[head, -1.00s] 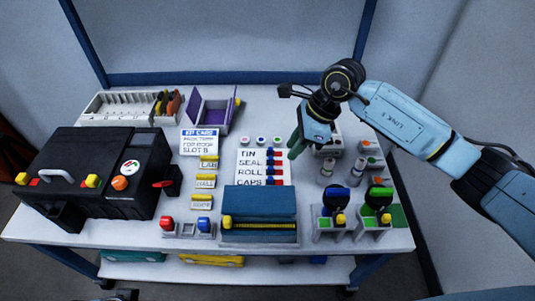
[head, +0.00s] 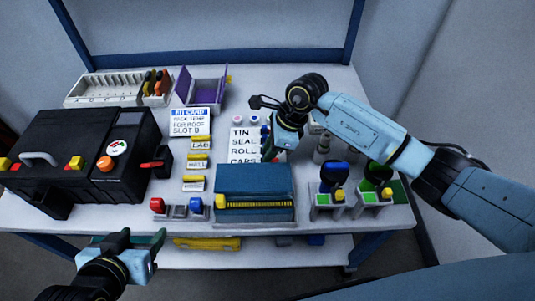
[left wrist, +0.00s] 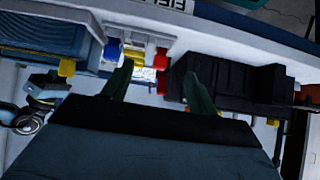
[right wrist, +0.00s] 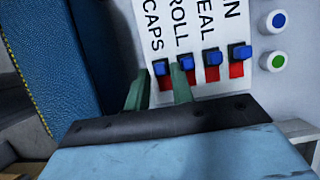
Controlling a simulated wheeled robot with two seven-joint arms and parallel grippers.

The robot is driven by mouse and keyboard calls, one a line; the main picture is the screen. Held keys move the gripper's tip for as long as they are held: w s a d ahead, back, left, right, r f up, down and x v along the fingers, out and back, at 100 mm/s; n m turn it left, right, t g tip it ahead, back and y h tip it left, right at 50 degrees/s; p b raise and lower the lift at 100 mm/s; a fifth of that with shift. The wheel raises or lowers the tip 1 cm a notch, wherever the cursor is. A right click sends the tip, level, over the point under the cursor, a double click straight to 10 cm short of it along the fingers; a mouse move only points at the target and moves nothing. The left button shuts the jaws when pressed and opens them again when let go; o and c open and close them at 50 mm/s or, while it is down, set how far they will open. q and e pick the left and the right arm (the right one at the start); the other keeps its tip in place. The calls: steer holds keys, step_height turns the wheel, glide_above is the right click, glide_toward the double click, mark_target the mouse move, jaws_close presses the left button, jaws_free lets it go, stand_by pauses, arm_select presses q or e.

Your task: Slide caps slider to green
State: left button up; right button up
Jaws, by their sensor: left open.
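In the right wrist view, the caps slider's blue knob (right wrist: 160,67) stands at the label end of its track, with red showing below it and no green. My right gripper (right wrist: 159,72) has its fingers apart, one on each side of this knob. Whether they touch it I cannot tell. In the head view my right gripper (head: 276,150) hides most of the sliders beside the white label panel (head: 241,148). My left gripper (head: 142,238) is open and empty in front of the table's near edge; it also shows in the left wrist view (left wrist: 156,85).
The roll knob (right wrist: 186,62) is close beside my right finger; the seal knob (right wrist: 213,57) and tin knob (right wrist: 242,52) follow. A blue box (head: 254,180) stands in front of the panel. A black case (head: 85,150) fills the table's left side.

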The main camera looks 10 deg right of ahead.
arm_select(q)
steer(key=shift+w+d+r+t+h, duration=0.15)
steer(key=shift+w+d+r+t, duration=0.1)
steer(key=shift+w+r+t, duration=0.25)
steer(key=shift+w+d+r+t+h, duration=0.15)
steer(key=shift+w+d+r+t, duration=0.05)
steer(key=shift+w+r+t, duration=0.25)
arm_select(e)
steer(key=shift+x, duration=0.8)
jaws_close()
